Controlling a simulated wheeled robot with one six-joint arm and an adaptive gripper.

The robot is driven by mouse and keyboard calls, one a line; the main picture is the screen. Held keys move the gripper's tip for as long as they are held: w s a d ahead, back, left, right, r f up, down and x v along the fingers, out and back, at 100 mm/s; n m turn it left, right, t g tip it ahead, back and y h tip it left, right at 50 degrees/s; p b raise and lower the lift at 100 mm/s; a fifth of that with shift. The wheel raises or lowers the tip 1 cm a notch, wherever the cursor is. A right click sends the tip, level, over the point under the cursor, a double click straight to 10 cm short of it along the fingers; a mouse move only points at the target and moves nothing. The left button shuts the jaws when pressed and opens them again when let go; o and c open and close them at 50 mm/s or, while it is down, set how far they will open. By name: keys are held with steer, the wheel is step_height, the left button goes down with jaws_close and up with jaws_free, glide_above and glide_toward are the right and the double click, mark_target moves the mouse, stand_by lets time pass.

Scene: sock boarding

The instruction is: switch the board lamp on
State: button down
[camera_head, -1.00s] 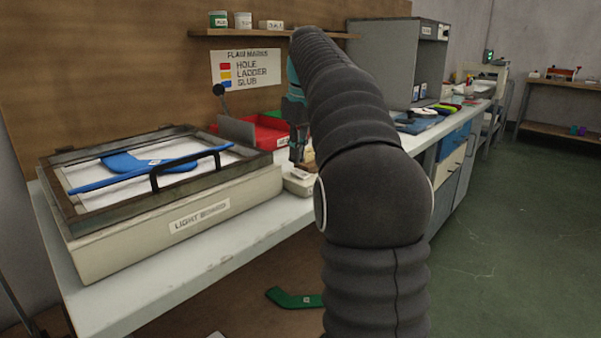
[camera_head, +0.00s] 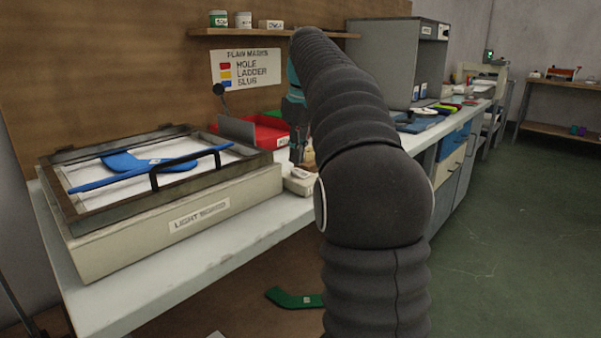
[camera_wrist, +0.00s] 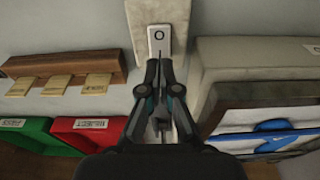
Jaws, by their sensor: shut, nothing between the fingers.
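The light board (camera_head: 175,230) is a cream box on the left of the bench, with a dark frame around a pale panel. I cannot tell whether it is lit. A small cream switch box (camera_head: 299,184) stands by its right end. In the wrist view, the switch box (camera_wrist: 158,12) carries a white plate marked "O" (camera_wrist: 159,40). My gripper (camera_wrist: 160,68) is shut and empty, its fingertips at the near end of that plate. I cannot tell whether they touch it. In the head view, my gripper (camera_head: 297,152) is partly hidden by my arm, just above the box.
A red tray (camera_head: 268,130) stands behind. A wooden block with brass plates (camera_wrist: 60,66) lies left of the switch box in the wrist view. A green sock (camera_head: 293,299) lies below the bench.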

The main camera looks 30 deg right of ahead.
mark_target(297, 170)
steer(key=shift+f+b, duration=0.6)
steer(key=shift+f, duration=0.4)
stand_by(0.5)
steer(key=shift+r+p, duration=2.1)
steer(key=shift+r, duration=1.45)
